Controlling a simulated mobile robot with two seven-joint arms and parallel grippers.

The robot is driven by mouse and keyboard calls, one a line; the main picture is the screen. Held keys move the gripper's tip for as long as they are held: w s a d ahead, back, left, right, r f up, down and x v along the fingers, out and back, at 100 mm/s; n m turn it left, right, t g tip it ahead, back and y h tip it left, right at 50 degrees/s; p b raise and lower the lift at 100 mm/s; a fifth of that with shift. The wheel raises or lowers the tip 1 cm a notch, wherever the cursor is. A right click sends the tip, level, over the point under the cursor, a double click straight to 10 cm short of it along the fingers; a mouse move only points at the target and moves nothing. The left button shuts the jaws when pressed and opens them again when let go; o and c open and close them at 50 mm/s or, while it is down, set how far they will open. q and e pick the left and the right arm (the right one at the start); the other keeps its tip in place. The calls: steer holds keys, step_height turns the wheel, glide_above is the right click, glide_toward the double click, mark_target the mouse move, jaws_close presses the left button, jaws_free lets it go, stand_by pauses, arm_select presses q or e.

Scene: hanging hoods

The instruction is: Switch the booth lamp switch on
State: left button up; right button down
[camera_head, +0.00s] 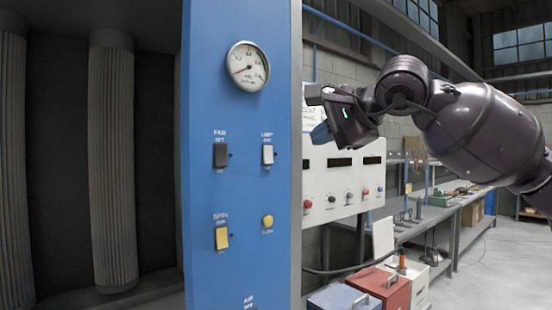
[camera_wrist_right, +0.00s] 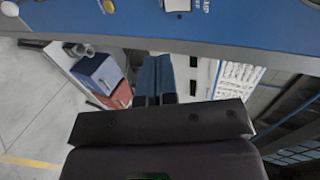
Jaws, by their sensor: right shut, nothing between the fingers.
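A blue panel (camera_head: 240,130) carries several switches with small white labels too blurred to read surely. A white rocker switch (camera_head: 268,154) sits upper right, a black one (camera_head: 220,155) upper left and a yellow one (camera_head: 221,238) lower left. My left gripper is out of view.
A round gauge (camera_head: 247,66) and a yellow button (camera_head: 267,221) are also on the panel. Behind are a white control box (camera_head: 342,180), a workbench (camera_head: 440,215) and red (camera_head: 385,287) and blue boxes. The panel front is unobstructed.

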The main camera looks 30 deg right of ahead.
steer(key=p, duration=0.4)
glide_toward(270, 162)
steer(key=x, duration=0.5)
steer(key=shift+w+f, duration=0.2)
steer(key=shift+f, duration=0.1)
steer(key=shift+w+f, duration=0.15)
steer(key=shift+w, duration=0.6)
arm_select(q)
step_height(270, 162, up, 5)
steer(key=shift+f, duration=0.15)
arm_select(e)
steer(key=shift+w, duration=0.1)
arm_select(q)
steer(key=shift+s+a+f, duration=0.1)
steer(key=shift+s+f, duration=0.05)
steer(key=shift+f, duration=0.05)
